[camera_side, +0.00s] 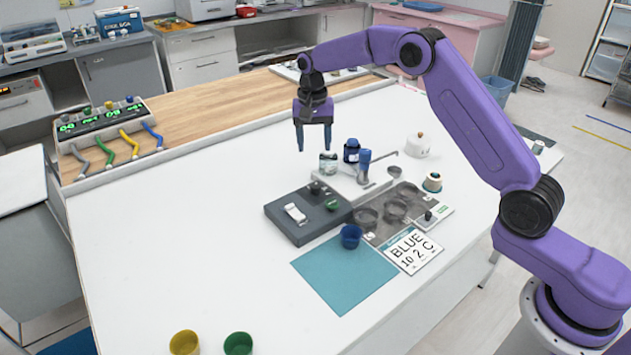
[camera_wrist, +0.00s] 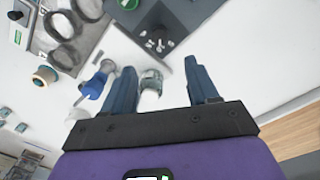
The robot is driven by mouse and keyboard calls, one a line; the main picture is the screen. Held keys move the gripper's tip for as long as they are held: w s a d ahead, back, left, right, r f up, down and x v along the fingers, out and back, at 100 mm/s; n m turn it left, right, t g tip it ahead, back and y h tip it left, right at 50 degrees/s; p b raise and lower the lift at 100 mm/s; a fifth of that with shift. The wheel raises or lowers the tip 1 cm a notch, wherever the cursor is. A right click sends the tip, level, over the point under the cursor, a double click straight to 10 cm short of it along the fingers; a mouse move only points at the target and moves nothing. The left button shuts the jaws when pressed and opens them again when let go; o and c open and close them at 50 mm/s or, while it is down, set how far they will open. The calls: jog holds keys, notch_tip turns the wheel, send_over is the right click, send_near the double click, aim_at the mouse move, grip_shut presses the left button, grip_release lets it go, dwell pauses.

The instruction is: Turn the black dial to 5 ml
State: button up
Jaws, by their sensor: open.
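A dark grey box (camera_side: 287,228) on the white table carries a black knob (camera_side: 315,187), a green round part (camera_side: 331,204) and a white piece (camera_side: 295,213). A second black knob (camera_side: 428,215) stands on a small white plate with a green label, right of the metal tray. No ml markings are readable, so I cannot tell which knob is the dial. My gripper (camera_side: 314,148) is open and empty above the table, behind the box. In the wrist view, my gripper (camera_wrist: 159,64) points down, with a clear, white-capped bottle (camera_wrist: 150,84) showing between its fingers, and the box (camera_wrist: 180,14) beyond.
A metal tray (camera_side: 379,235) holds grey cups.

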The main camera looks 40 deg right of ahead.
aim_at(316, 185)
notch_tip(316, 185, down, 12)
jog(key=shift+s+d+f, duration=0.15)
jog(key=shift+f, duration=0.1)
dwell(0.3)
jog(key=c, duration=1)
